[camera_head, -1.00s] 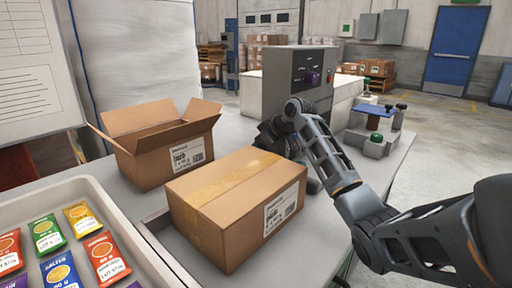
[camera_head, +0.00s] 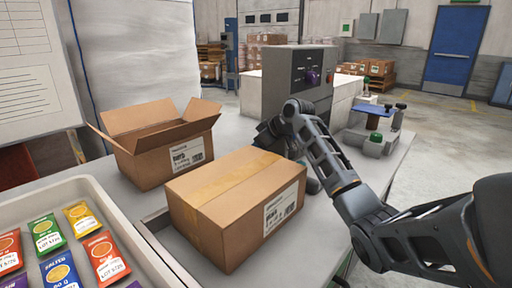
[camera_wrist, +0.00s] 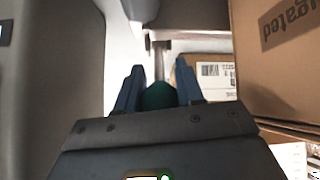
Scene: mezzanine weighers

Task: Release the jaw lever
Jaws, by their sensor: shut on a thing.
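In the wrist view my gripper (camera_wrist: 160,72) has its two blue fingers around a dark green rounded knob (camera_wrist: 159,96), and it is shut on it. The knob looks like the handle of the jaw lever, but the rest of the lever is mostly hidden below the fingers. A thin grey rod shows just beyond the fingertips. In the head view my arm reaches behind the closed carton to the foot of the grey machine (camera_head: 284,77), which has a purple knob on its front. The fingers and the held knob are hidden there.
A closed carton (camera_head: 212,187) stands close beside my forearm, with an open carton (camera_head: 165,166) behind it. A tray (camera_head: 139,238) of colourful packets lies at the front left. A fixture with a blue plate (camera_head: 371,109) and a green knob stands right of my arm.

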